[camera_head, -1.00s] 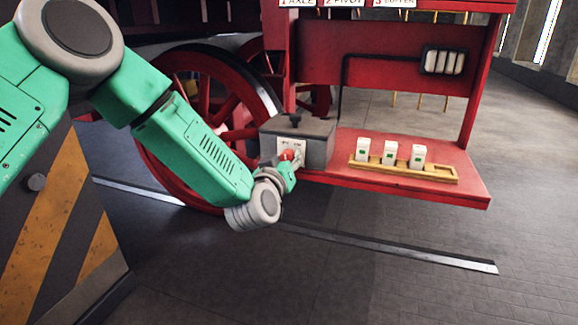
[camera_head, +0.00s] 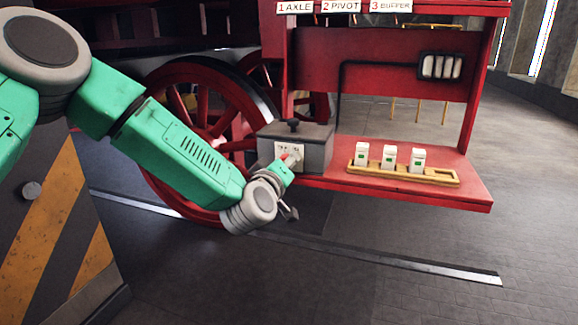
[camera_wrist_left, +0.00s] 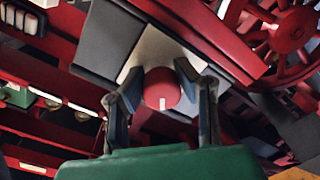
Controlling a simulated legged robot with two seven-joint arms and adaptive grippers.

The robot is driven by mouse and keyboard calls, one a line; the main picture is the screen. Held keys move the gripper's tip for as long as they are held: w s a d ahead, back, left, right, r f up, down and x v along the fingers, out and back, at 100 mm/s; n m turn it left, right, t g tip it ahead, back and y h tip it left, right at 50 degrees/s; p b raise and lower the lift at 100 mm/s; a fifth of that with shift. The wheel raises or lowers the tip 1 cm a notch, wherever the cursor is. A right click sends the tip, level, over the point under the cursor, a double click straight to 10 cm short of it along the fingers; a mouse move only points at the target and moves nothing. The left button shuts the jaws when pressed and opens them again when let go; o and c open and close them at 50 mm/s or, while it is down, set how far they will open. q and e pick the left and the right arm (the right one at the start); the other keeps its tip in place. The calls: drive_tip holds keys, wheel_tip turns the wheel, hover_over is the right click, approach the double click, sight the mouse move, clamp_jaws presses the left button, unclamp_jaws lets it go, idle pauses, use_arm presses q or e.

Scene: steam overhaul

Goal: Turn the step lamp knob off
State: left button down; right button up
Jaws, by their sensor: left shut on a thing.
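The red round knob (camera_wrist_left: 162,90) with a white mark sits on a pale plate (camera_wrist_left: 157,48) in the left wrist view. The mark is at the knob's lower edge in that picture. My left gripper (camera_wrist_left: 160,82) has a finger on each side of the knob and is shut on it. In the head view the pale plate (camera_head: 287,152) is on the front of a grey box (camera_head: 318,149), and my left gripper (camera_head: 291,160) largely hides the knob there. The plate's lettering is too small to read. My right gripper is not in view.
The grey box stands on a red step (camera_head: 470,188). A wooden tray (camera_head: 444,179) with 3 white blocks lies to its right. A caged lamp (camera_head: 442,66) is on the red panel above. A large red wheel (camera_head: 180,85) is behind my left arm.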

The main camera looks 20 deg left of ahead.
use_arm(q)
drive_tip(key=shift+w+a+r, duration=0.1)
drive_tip(key=shift+a+r, duration=0.1)
drive_tip(key=shift+r, duration=0.2)
drive_tip(key=c, duration=1.4)
unclamp_jaws()
drive_tip(key=shift+o, duration=1.2)
drive_tip(key=shift+s+a+f, duration=0.1)
drive_tip(key=shift+s+f, duration=0.05)
drive_tip(key=shift+s, duration=0.05)
drive_tip(key=shift+f, duration=0.1)
drive_tip(key=shift+s, duration=0.1)
drive_tip(key=s, duration=1.1)
drive_tip(key=shift+s+a+r, duration=0.2)
drive_tip(key=shift+s, duration=0.15)
